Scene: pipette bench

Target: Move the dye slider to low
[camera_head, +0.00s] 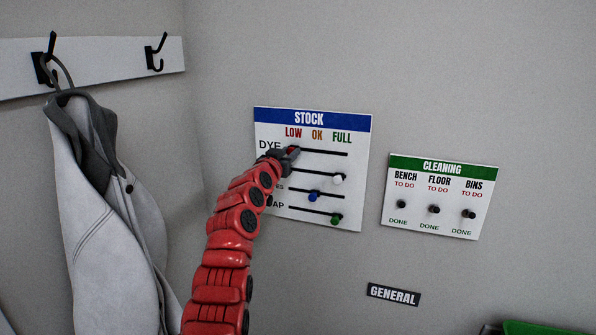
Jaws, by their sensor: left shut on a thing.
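The stock board (355,135) hangs on the wall with a blue STOCK header and columns LOW, OK and FULL. The dye row is the top one, with a black slot (325,154). My left gripper (292,152) is at the left part of that slot, under the LOW heading, shut on the dye slider. The slider's knob is mostly hidden by the fingers; a bit of red shows at the tips. My red left arm covers parts of the lower row labels. My right gripper is not in view.
Lower rows hold a white knob (338,179), a blue knob (313,196) and a green knob (336,219). A cleaning board (440,205) hangs to the right. A grey coat (105,200) hangs on a hook rail (110,58) at left. A GENERAL sign (393,295) is below.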

